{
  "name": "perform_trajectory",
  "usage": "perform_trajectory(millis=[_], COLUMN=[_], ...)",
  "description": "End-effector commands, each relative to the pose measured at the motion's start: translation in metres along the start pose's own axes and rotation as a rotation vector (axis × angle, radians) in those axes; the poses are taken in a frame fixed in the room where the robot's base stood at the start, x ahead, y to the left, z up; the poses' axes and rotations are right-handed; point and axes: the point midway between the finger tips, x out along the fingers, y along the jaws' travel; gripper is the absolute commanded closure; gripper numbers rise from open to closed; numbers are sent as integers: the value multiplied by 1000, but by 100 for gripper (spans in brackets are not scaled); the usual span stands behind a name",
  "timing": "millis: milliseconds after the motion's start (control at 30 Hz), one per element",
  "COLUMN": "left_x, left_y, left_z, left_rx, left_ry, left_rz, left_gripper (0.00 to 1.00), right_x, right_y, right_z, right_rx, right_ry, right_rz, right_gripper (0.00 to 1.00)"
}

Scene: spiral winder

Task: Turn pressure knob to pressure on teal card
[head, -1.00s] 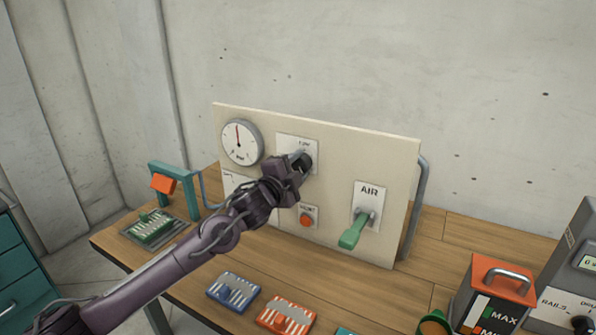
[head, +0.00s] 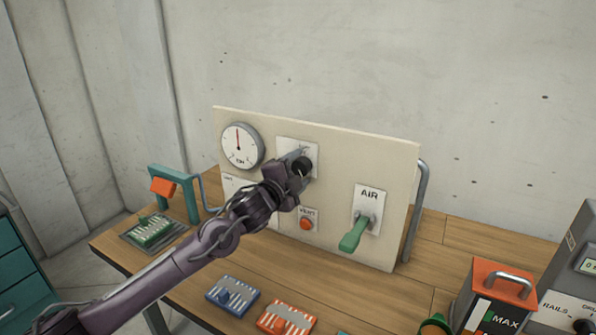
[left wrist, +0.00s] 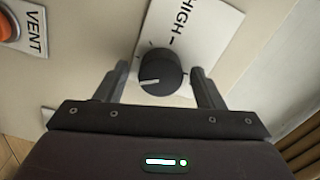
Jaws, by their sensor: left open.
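The pressure knob (left wrist: 161,72) is round and black with a white pointer line, on a white plate (left wrist: 205,25) marked HIGH. In the left wrist view its pointer aims left. My left gripper (left wrist: 160,70) is open, with one finger on each side of the knob and visible gaps between. In the head view the gripper (head: 299,163) reaches the panel (head: 340,145) and partly covers the knob and plate. The gauge (head: 242,146) has a red needle pointing nearly straight up. I cannot make out a teal card for certain. My right gripper is out of view.
A red VENT button (head: 306,223) sits below the knob, and a green AIR lever (head: 354,234) is to its right. Blue (head: 232,295) and orange (head: 285,318) slotted blocks lie on the table in front. An orange-topped box (head: 497,280) stands at the right.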

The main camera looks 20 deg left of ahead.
Motion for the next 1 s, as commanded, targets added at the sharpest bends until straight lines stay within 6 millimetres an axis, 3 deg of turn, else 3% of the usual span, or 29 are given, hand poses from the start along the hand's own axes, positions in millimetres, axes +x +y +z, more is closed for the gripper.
perform_trajectory(millis=[167,600,1000], left_x=[-9,-73,-78], left_y=[2,2,0], left_z=[1,1,0], left_rx=[0,2,0], left_ry=[0,-1,0], left_rz=[0,2,0], left_gripper=[38,38,38], right_x=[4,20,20], right_y=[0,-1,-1], right_z=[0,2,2], right_rx=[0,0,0], right_ry=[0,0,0], right_rz=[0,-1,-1], right_gripper=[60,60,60])
